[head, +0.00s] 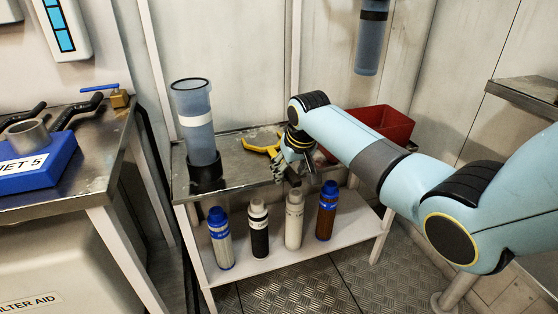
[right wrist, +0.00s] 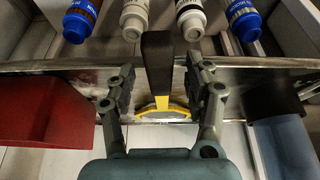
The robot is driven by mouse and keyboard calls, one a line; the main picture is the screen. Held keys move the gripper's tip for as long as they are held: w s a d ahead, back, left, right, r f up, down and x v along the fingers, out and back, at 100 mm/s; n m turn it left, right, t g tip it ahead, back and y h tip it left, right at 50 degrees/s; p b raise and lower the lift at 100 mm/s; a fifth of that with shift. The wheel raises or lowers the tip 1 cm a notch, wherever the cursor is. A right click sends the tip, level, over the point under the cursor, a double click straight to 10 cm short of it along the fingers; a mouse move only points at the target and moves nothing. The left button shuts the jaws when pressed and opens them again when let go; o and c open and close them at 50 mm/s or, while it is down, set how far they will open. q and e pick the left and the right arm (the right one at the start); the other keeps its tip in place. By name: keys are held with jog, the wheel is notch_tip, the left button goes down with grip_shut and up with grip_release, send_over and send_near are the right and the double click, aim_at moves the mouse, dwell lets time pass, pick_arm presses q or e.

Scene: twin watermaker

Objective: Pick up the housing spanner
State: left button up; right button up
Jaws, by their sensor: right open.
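The housing spanner (head: 262,148) lies on the metal bench top, its yellow part showing left of my right gripper (head: 292,175) in the head view. In the right wrist view its black handle (right wrist: 157,60) stands between the two fingers of my right gripper (right wrist: 160,88), and its yellow curved part (right wrist: 165,111) lies behind the handle. The fingers are open, with a gap on each side of the handle. In the head view the gripper and wrist hide the handle. My left gripper is not seen.
A clear blue-grey filter housing (head: 197,125) stands in a black holder left of the spanner. A red bin (head: 385,126) is to the right. Several bottles (head: 293,222) stand on the shelf below. Another housing (head: 370,45) hangs on the wall.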

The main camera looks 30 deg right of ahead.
jog(key=shift+f, duration=0.1)
grip_shut()
jog(key=shift+a, duration=0.1)
dwell(0.6)
jog(key=r, duration=0.2)
jog(key=r+p, duration=0.1)
jog(key=r, duration=0.2)
jog(key=shift+s+d+r+p, duration=0.2)
jog(key=shift+d+r+p, duration=0.1)
jog(key=shift+d+p, duration=0.1)
jog(key=s+d+r+p, duration=0.3)
jog(key=s+d+r, duration=0.3)
jog(key=s+d, duration=0.1)
jog(key=shift+d, duration=0.6)
jog(key=shift+s, duration=0.1)
jog(key=c, duration=0.8)
grip_release()
grip_shut()
